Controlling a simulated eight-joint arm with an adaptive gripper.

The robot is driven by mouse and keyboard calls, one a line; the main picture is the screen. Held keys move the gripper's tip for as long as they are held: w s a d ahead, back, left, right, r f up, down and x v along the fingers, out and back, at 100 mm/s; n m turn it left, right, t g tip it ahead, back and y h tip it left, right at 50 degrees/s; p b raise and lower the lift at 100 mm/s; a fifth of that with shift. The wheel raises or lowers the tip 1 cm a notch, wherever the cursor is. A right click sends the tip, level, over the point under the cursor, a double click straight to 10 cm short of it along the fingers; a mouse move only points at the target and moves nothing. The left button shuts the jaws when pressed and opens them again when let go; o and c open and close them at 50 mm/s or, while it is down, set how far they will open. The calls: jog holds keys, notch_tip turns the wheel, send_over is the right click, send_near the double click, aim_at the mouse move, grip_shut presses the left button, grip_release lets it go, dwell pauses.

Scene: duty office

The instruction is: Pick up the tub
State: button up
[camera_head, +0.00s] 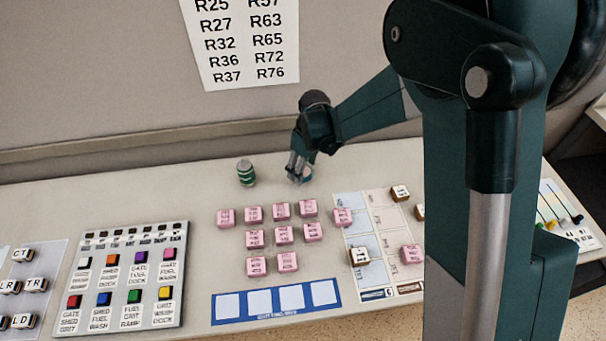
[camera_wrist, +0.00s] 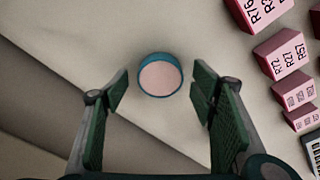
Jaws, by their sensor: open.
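The tub (camera_wrist: 160,76) is a small round thing with a teal rim and a pale pink top, standing on the desk in the wrist view. My gripper (camera_wrist: 161,92) is open, with one green-padded finger to each side of the tub and clear gaps between. The tub sits slightly toward the far end of the fingertips.
A button panel (camera_head: 131,275) is at left, a blue-framed strip (camera_head: 276,301) at the front. The wall (camera_head: 120,70) rises behind the desk (camera_head: 190,180).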

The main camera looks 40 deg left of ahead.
jog(key=shift+f, duration=0.35)
dwell(0.3)
jog(key=c, duration=1)
